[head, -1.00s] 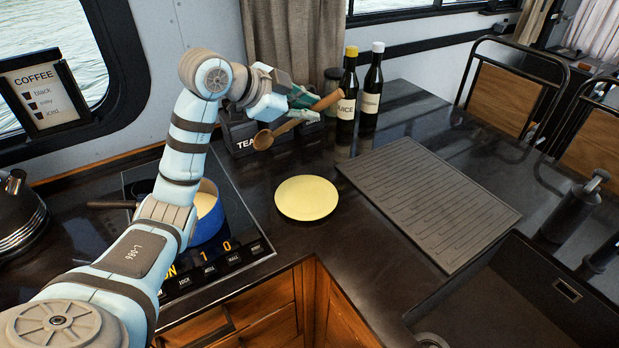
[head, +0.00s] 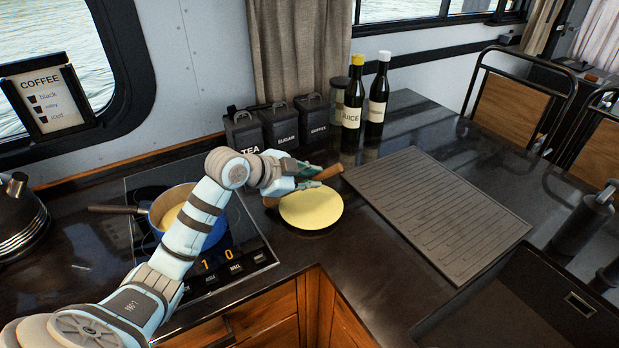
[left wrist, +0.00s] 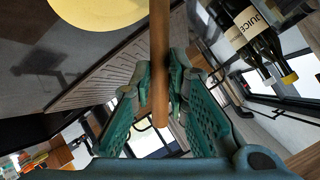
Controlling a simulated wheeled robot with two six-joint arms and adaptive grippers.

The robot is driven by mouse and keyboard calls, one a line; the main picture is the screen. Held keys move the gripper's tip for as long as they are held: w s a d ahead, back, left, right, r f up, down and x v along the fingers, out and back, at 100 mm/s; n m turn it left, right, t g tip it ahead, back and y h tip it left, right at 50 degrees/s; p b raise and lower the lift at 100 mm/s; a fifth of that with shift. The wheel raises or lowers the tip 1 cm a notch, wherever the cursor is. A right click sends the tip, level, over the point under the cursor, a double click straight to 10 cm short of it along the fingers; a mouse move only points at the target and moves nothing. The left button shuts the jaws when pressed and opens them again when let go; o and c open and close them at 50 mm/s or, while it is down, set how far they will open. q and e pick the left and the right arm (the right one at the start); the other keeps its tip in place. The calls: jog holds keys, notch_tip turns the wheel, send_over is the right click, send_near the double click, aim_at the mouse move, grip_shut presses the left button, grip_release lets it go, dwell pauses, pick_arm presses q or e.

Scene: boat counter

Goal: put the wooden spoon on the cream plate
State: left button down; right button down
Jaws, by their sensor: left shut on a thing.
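The wooden spoon (head: 329,173) is held in my left gripper (head: 311,183), over the far edge of the cream plate. The spoon's handle (left wrist: 159,60) runs between the green fingers of my left gripper (left wrist: 160,88) in the left wrist view. In the head view most of the spoon's bowl is hidden behind the gripper and arm. The cream plate (head: 311,210) lies flat and empty on the dark counter, just below and in front of the gripper. The plate also shows at the top left of the left wrist view (left wrist: 100,12). My right gripper is in neither view.
A blue pot (head: 213,232) stands on the hob at left, its handle pointing left. Tea, sugar and coffee canisters (head: 281,130), a jar and two bottles (head: 376,100) stand behind. A grey ribbed drainboard (head: 435,215) lies right of the plate, beside the sink.

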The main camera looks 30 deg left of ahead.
pick_arm(q)
jog(key=shift+f, duration=0.5)
jog(key=c, duration=1.6)
grip_release()
jog(key=shift+o, duration=0.2)
jog(key=p+v, duration=0.9)
jog(key=v, duration=0.3)
jog(key=shift+r+p, duration=0.4)
jog(key=shift+r, duration=0.15)
jog(key=shift+d, duration=0.15)
jog(key=shift+s, duration=0.15)
